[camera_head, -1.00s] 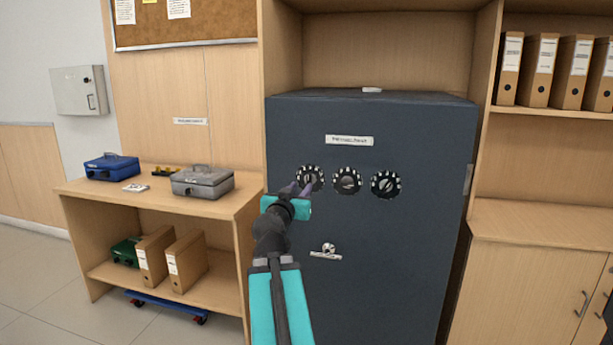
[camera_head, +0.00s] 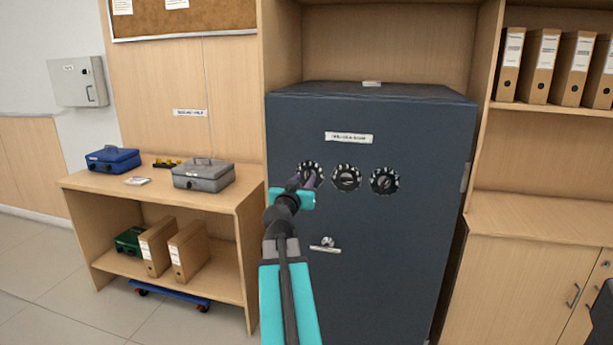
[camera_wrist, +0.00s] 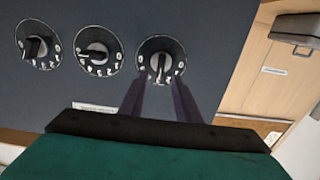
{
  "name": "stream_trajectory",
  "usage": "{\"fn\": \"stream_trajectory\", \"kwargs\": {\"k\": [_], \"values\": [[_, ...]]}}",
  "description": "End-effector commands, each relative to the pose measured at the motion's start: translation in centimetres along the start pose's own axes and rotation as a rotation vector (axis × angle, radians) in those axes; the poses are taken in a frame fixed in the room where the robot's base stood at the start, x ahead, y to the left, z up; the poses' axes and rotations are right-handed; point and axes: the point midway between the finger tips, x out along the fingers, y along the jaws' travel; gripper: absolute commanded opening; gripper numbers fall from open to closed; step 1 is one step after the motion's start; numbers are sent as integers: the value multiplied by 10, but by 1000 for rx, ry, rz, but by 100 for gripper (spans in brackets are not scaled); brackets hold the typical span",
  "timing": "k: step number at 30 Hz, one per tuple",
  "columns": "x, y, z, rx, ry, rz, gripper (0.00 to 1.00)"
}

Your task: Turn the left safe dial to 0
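The left dial (camera_head: 313,170) is partly hidden behind my gripper (camera_head: 303,182) in the head view. In the wrist view, which is turned over, the left dial (camera_wrist: 160,46) is the rightmost one. My gripper (camera_wrist: 159,78) is open there, its two dark fingers apart on either side of the left dial's knob (camera_wrist: 160,65). I cannot tell whether they touch it. The middle dial (camera_head: 346,178) and right dial (camera_head: 384,181) are clear of my gripper.
A silver handle (camera_head: 325,245) sits below the dials. A wooden table (camera_head: 235,200) at left bears a blue cash box (camera_head: 113,158) and a grey cash box (camera_head: 203,174). A wooden cabinet (camera_head: 530,270) stands at right. The safe front around the dials is clear.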

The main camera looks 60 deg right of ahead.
Motion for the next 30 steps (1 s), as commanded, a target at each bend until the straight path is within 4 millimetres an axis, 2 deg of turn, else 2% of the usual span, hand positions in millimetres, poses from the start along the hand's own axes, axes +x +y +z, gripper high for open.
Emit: {"fn": "stream_trajectory", "kwargs": {"k": [6, 12, 26, 30], "values": [[22, 0, 0, 0, -1, 1, 30], [35, 0, 0, 1, -1, 0, 30], [39, 0, 0, 1, -1, 0, 30], [39, 0, 0, 0, -1, 0, 9]]}}
